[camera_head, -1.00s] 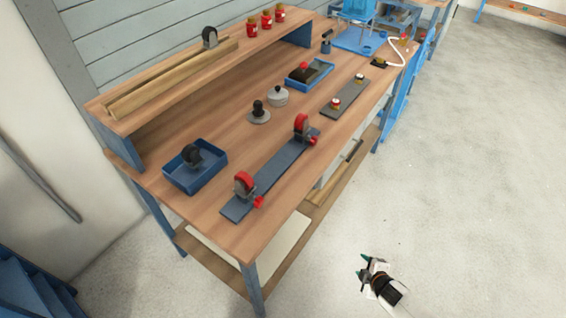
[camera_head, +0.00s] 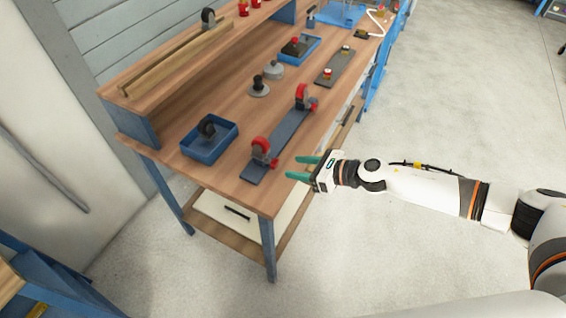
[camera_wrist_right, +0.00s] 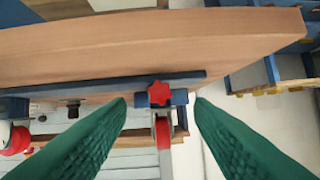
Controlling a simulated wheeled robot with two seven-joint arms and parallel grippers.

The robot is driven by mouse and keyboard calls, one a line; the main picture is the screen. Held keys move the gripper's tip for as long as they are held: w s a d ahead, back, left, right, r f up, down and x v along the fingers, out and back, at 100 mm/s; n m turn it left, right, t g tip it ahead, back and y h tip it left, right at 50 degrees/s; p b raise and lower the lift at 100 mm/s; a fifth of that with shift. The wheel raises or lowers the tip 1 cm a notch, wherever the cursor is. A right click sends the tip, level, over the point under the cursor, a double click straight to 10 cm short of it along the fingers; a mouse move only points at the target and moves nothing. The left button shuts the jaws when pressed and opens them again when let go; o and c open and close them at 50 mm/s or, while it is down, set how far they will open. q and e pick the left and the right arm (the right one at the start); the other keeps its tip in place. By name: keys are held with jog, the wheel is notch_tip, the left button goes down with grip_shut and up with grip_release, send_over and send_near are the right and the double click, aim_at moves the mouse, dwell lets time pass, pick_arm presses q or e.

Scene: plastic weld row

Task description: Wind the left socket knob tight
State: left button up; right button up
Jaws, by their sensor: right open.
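The left socket knob (camera_head: 275,162) is red and sits at the near end of the dark plate (camera_head: 255,173), beside a red-wheeled caster (camera_head: 261,149). In the right wrist view the star-shaped knob (camera_wrist_right: 159,93) faces the camera, on a small blue block with the red wheel below it. My right gripper (camera_head: 292,167) is open and empty, just off the bench's front edge, with its green fingers pointing at the knob. In the wrist view the fingertips (camera_wrist_right: 160,103) lie on either side of the knob, with gaps. My left gripper is out of view.
A second red caster (camera_head: 302,94) stands at the plate's far end. A blue tray (camera_head: 207,151) with a dark caster lies to the left. Grey round parts (camera_head: 259,90) stand behind. The bench's front edge is close to my right fingers. The floor at right is clear.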

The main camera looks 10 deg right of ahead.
aim_at(277, 165)
jog(key=x, duration=0.5)
jog(key=shift+w+a+f, duration=0.15)
jog(key=shift+a, duration=0.05)
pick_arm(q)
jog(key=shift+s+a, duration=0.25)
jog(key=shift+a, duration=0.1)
pick_arm(e)
jog(key=c, duration=1)
jog(key=shift+m, duration=0.3)
jog(key=shift+w+d+f+m+g+y+b, duration=0.15)
jog(key=shift+m+g+y+b, duration=0.35)
jog(key=shift+m+g+b, duration=0.3)
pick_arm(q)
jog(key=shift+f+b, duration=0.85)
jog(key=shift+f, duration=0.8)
pick_arm(e)
jog(key=shift+m+g+y, duration=0.4)
jog(key=shift+m+y, duration=0.3)
jog(key=shift+m, duration=0.6)
